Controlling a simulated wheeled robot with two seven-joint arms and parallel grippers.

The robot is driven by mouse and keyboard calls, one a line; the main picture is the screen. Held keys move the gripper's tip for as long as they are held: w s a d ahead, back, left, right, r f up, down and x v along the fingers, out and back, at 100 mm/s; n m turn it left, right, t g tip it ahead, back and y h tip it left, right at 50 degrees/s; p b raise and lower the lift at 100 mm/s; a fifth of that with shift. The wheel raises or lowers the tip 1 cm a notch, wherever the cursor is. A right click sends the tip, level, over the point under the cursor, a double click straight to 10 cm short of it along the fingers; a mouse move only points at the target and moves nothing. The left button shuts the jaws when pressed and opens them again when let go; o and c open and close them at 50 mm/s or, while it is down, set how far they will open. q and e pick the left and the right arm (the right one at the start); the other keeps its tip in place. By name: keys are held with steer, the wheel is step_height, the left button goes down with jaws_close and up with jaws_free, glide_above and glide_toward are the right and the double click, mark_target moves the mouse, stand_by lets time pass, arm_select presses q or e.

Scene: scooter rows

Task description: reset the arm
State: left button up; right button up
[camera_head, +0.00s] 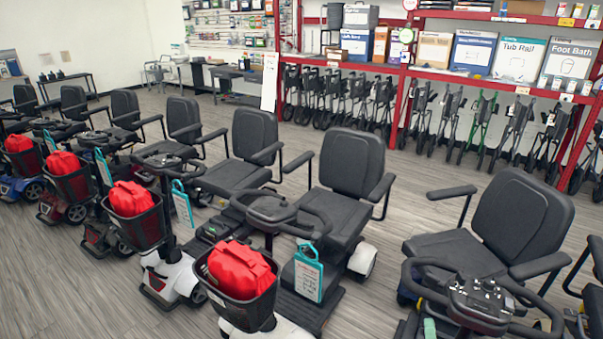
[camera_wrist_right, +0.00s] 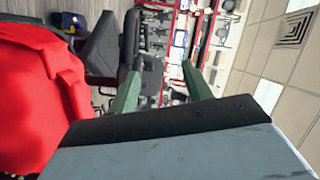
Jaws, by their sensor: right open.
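My right gripper (camera_wrist_right: 160,70) shows in the right wrist view, with two green fingers spread apart and nothing between them. A large red bag (camera_wrist_right: 40,95) fills the left side of that view, close beside the gripper; I cannot tell whether they touch. A dark scooter seat (camera_wrist_right: 103,45) shows beyond the fingers.
Mobility scooters stand in a row, several with red bags in front baskets, such as this red bag (camera_head: 240,270) in a black basket (camera_head: 252,310). A scooter seat (camera_head: 520,218) stands at right. Red shelving (camera_head: 398,105) lines the back. Grey floor (camera_head: 420,165) is free behind the seats.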

steer(key=s+a+r+n+g+y, duration=0.1)
steer(key=s+a+n+g+y, duration=0.2)
steer(key=s+a+n+g, duration=0.5)
steer(key=s+a+r+n+g+y, duration=0.1)
steer(key=s+r+n+g+y, duration=0.2)
steer(key=s+n, duration=0.9)
step_height(320, 180, down, 33)
steer(key=s+g+b, duration=0.2)
steer(key=b, duration=0.4)
arm_select(q)
steer(key=s+f+b, duration=0.3)
steer(key=f+b, duration=0.1)
steer(key=f, duration=0.6)
steer(key=shift+f+g+b, duration=0.3)
steer(key=shift+f, duration=0.1)
arm_select(e)
steer(key=s+d+f+g, duration=0.1)
steer(key=s+d+f, duration=0.1)
steer(key=s+f, duration=1.3)
step_height(320, 180, down, 4)
steer(key=shift+s+d+r+n+g, duration=0.2)
steer(key=shift+s+d+n+g, duration=0.1)
steer(key=shift+n, duration=0.1)
steer(key=shift+s, duration=0.2)
